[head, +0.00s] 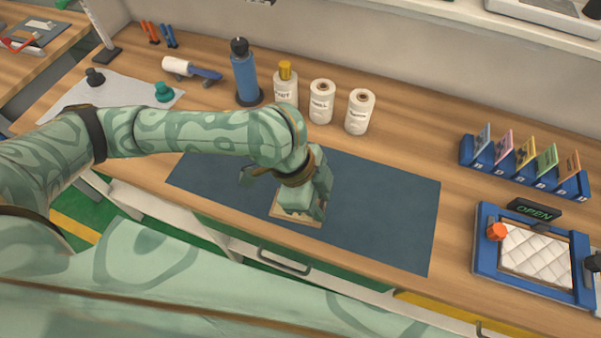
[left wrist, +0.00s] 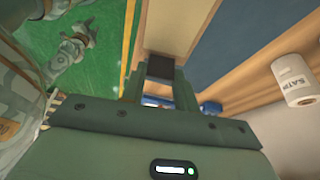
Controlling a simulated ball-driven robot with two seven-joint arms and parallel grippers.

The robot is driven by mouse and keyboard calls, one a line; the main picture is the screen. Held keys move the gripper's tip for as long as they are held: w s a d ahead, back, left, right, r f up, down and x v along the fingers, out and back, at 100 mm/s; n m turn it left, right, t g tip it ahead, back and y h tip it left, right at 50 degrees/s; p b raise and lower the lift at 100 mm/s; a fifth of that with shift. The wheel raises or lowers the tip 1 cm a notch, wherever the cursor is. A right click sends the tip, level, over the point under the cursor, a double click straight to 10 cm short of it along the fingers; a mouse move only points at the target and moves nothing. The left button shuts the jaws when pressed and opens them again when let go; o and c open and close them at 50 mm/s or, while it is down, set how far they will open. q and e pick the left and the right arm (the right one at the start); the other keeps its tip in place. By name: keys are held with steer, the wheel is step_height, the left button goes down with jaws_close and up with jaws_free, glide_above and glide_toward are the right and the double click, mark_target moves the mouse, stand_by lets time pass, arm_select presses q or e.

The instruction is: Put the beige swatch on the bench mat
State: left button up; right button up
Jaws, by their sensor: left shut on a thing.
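The beige swatch (head: 284,216) is at the front part of the dark blue-grey bench mat (head: 385,215), under my left gripper (head: 300,207). Only its edges show around the jaws in the head view. My left gripper is shut on it and points down at the mat. In the left wrist view the swatch (left wrist: 180,22) shows as a pale beige panel beyond the jaws (left wrist: 160,80), with the dark mat (left wrist: 250,30) behind it. I cannot tell whether the swatch touches the mat or is just above it.
Behind the mat stand a blue bottle (head: 244,75), a yellow-capped bottle (head: 286,88) and two white rolls (head: 322,102). At the right are a blue rack of coloured cards (head: 525,170) and a blue frame with a white quilted pad (head: 537,255). The mat's right part is clear.

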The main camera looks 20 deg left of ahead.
arm_select(q)
steer(key=shift+w+d+f+m+g+b, duration=0.25)
steer(key=shift+f+m+g+b, duration=0.1)
steer(key=shift+f+m, duration=0.3)
steer(key=w+a+f+b, duration=0.1)
steer(key=w+f, duration=0.1)
steer(key=w, duration=0.1)
steer(key=w+a+f+b, duration=0.1)
steer(key=w+f+b, duration=0.1)
steer(key=w+f, duration=0.1)
steer(key=w+a+f+b, duration=0.1)
steer(key=w+f, duration=0.2)
steer(key=w, duration=0.2)
steer(key=shift+a, duration=0.2)
steer(key=shift+w+f+b, duration=0.15)
steer(key=shift+f+b, duration=0.05)
steer(key=shift+b, duration=0.15)
steer(key=f, duration=0.1)
steer(key=f+b, duration=0.1)
steer(key=f, duration=0.1)
steer(key=shift+w+a+f, duration=0.15)
steer(key=shift+w+f, duration=0.1)
steer(key=shift+f, duration=0.1)
steer(key=shift+r, duration=0.1)
